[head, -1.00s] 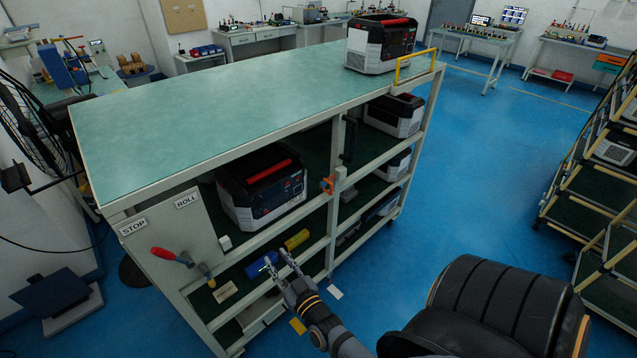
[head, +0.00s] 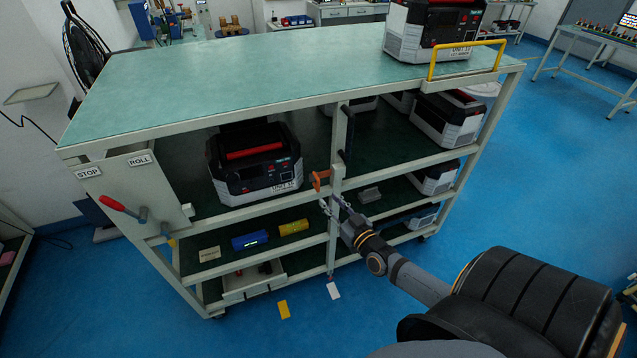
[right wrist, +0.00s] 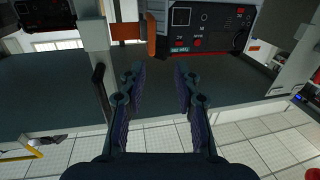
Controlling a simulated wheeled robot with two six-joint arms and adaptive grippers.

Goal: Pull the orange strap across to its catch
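The orange strap piece (head: 320,179) sits on the rack's middle post, at the height of the upper shelf's front edge. It also shows in the right wrist view (right wrist: 130,31), with a wide end beside the post. My right gripper (head: 331,204) is just below it in the head view, apart from it. In the right wrist view my right gripper (right wrist: 160,73) is open, with nothing between its fingers. A small pale block (head: 188,210) sits on the left post; I cannot tell whether it is the catch. My left gripper is out of view.
A power unit marked UNIT 11 (head: 256,165) stands on the upper shelf, left of the post. A dark upright handle (head: 347,135) is above the strap. A red-handled lever (head: 125,209) sticks out at the left end.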

